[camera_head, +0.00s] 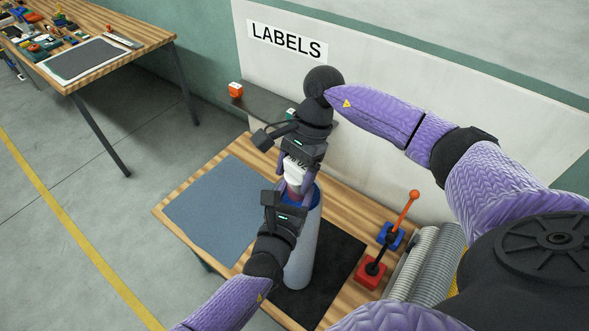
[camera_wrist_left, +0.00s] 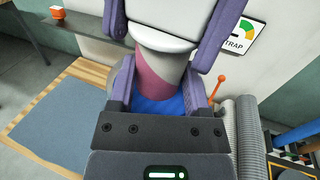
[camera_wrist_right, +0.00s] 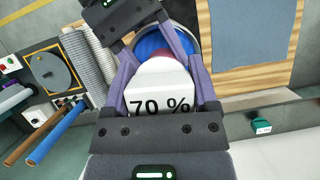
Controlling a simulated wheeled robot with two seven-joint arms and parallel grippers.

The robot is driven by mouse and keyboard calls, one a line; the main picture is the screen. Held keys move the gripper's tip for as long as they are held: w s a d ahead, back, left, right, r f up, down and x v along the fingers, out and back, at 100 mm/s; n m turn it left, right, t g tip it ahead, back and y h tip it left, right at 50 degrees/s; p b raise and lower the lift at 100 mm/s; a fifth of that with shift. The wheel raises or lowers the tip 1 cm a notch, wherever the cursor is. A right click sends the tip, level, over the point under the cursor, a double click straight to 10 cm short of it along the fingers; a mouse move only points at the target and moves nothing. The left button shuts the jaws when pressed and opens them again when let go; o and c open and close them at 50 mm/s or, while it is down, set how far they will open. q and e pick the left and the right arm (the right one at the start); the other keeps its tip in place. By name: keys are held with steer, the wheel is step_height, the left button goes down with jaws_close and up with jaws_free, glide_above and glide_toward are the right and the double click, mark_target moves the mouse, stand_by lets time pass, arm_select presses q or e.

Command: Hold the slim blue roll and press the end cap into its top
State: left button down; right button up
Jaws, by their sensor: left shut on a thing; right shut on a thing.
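The slim blue roll (camera_head: 304,250) stands upright on a black mat, its grey-blue side showing below my grippers and its top blue. My left gripper (camera_head: 294,192) is shut at its upper end; in the left wrist view its fingers flank the blue top (camera_wrist_left: 160,108). My right gripper (camera_head: 297,172) is above, shut on the end cap (camera_wrist_right: 160,85), a white piece marked "70 %". In the left wrist view a maroon and pink part (camera_wrist_left: 160,75) lies between the white piece and the blue; the grippers partly hide where they meet.
A blue-grey mat (camera_head: 215,208) lies left on the wooden table. A red base with an orange-tipped lever (camera_head: 371,270) and grey rolls (camera_head: 430,265) stand right. A "LABELS" panel (camera_head: 370,110) stands behind. Another cluttered table (camera_head: 75,60) is far left.

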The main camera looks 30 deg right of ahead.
steer(key=shift+f, duration=0.2)
steer(key=o, duration=1.1)
steer(key=shift+r, duration=0.1)
arm_select(q)
jaws_free()
arm_select(e)
steer(key=v, duration=1.1)
steer(key=shift+w+d+r, duration=0.1)
steer(key=shift+d+r, duration=0.1)
steer(key=shift+r, duration=0.15)
